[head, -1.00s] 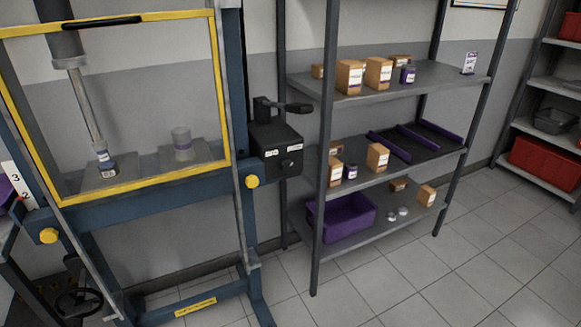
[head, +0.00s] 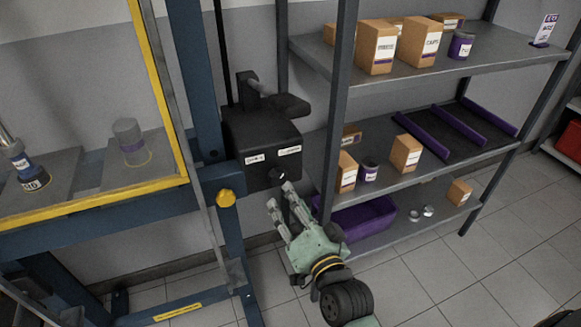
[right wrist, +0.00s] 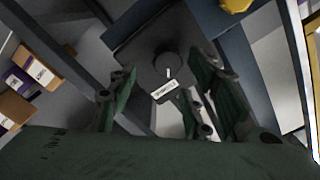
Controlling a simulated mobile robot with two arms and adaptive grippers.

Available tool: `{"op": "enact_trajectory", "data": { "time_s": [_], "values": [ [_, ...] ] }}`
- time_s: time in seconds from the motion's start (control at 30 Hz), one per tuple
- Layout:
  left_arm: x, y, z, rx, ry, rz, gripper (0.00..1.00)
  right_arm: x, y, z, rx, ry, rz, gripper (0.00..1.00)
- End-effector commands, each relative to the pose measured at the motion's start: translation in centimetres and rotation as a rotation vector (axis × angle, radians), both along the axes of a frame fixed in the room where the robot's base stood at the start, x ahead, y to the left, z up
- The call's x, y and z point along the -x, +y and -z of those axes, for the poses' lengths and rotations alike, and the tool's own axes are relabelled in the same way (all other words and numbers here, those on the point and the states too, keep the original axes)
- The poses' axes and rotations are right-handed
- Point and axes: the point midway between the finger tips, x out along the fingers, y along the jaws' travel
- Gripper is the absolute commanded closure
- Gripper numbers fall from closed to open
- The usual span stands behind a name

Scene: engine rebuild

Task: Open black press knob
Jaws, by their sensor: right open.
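The black press knob (head: 277,173) is a small round knob on the front of a black box (head: 252,139) fixed to the blue press frame. Two white labels sit above it on the box. In the right wrist view the knob (right wrist: 167,64) shows between the fingers, with a white mark on it and a label beside it. My right gripper (head: 280,198) is open, just below and in front of the knob, with its fingertips close to it. Whether they touch it I cannot tell. My left gripper is not in view.
A yellow-edged press guard (head: 165,95) stands left of the box, with a yellow knob (head: 226,198) on the frame. A grey shelf post (head: 338,120) stands close right of the box. The shelves hold orange boxes (head: 405,153) and a purple bin (head: 360,219).

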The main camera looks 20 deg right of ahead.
Motion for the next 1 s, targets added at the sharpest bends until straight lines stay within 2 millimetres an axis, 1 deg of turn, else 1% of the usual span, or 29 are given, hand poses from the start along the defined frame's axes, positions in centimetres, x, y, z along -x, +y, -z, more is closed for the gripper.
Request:
{"op": "enact_trajectory", "data": {
  "time_s": [0.07,0.17,0.33,0.53,0.7,0.93,1.0],
  "values": [
    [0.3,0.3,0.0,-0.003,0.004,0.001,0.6,-0.3,-0.1,-0.6,-0.007,-0.011,0.003,0.55],
    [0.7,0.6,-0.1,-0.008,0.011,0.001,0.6,-1.4,-0.1,-0.7,-0.007,-0.013,0.003,0.55],
    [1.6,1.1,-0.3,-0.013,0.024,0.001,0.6,-4.2,0.0,-0.8,-0.006,-0.015,0.003,0.55],
    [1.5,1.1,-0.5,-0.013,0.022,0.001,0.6,-6.8,0.1,-0.6,-0.005,-0.012,0.003,0.55],
    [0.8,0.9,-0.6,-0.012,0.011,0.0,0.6,-7.7,0.1,-0.6,-0.005,-0.01,0.003,0.55],
    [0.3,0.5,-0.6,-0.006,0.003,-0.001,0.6,-7.7,0.1,-0.5,-0.004,-0.011,0.003,0.55],
    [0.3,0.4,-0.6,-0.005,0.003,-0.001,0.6,-7.7,0.1,-0.5,-0.004,-0.011,0.003,0.61]
  ]
}}
